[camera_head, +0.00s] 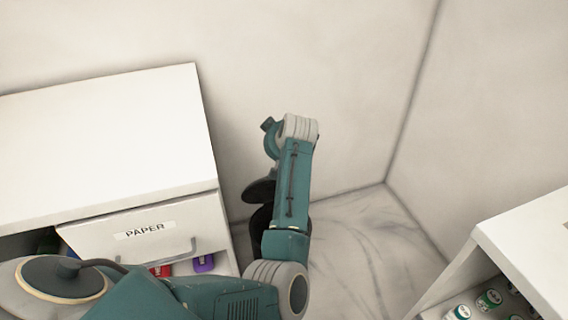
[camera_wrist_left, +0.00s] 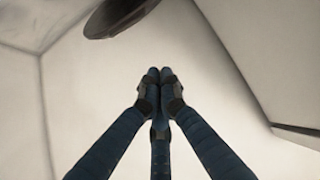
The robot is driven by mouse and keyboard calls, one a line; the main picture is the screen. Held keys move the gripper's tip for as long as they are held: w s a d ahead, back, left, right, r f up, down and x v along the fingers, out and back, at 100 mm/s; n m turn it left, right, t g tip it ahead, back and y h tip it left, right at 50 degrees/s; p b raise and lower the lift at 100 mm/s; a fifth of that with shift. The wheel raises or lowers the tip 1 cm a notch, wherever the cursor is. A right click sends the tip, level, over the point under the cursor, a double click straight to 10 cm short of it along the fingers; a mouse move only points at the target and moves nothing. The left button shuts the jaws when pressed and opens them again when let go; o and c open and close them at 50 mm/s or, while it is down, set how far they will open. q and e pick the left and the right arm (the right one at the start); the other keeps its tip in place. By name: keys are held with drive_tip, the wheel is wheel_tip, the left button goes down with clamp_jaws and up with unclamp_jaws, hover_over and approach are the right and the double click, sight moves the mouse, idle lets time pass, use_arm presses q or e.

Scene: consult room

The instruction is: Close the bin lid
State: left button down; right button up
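A dark bin (camera_head: 259,222) stands on the floor against the back wall, right of the white cabinet, mostly hidden behind my left arm. A dark rounded piece, apparently its lid (camera_head: 258,190), shows above the body, tilted and apart from the rim on the visible side. In the left wrist view, a dark round part of the bin (camera_wrist_left: 122,14) shows at the top edge, beyond my fingertips. My left gripper (camera_wrist_left: 159,76) has its fingertips together with nothing between them. In the head view its fingers are hidden behind the arm. My right gripper is not in view.
A white cabinet (camera_head: 110,130) stands at left, with a drawer front labelled PAPER (camera_head: 150,228) and colored items below. A white shelf unit (camera_head: 525,245) with several bottles is at right. Marble floor (camera_head: 350,240) lies free between them.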

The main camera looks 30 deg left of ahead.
use_arm(q)
drive_tip(key=shift+h, duration=0.3)
drive_tip(key=b+x, duration=0.1)
drive_tip(key=x, duration=0.5)
drive_tip(key=b+x, duration=0.1)
drive_tip(key=x, duration=0.3)
drive_tip(key=shift+d+f+b, duration=0.2)
drive_tip(key=shift+d+b, duration=0.15)
drive_tip(key=shift+d, duration=0.05)
drive_tip(key=shift+s+d+f, duration=0.3)
drive_tip(key=shift+s+d, duration=0.15)
drive_tip(key=shift+d, duration=0.1)
drive_tip(key=shift+s+d+f, duration=0.25)
drive_tip(key=shift+s+d, duration=0.2)
drive_tip(key=shift+d, duration=0.1)
drive_tip(key=shift+s+d+f, duration=0.15)
drive_tip(key=shift+s+d, duration=0.15)
drive_tip(key=shift+s, duration=0.05)
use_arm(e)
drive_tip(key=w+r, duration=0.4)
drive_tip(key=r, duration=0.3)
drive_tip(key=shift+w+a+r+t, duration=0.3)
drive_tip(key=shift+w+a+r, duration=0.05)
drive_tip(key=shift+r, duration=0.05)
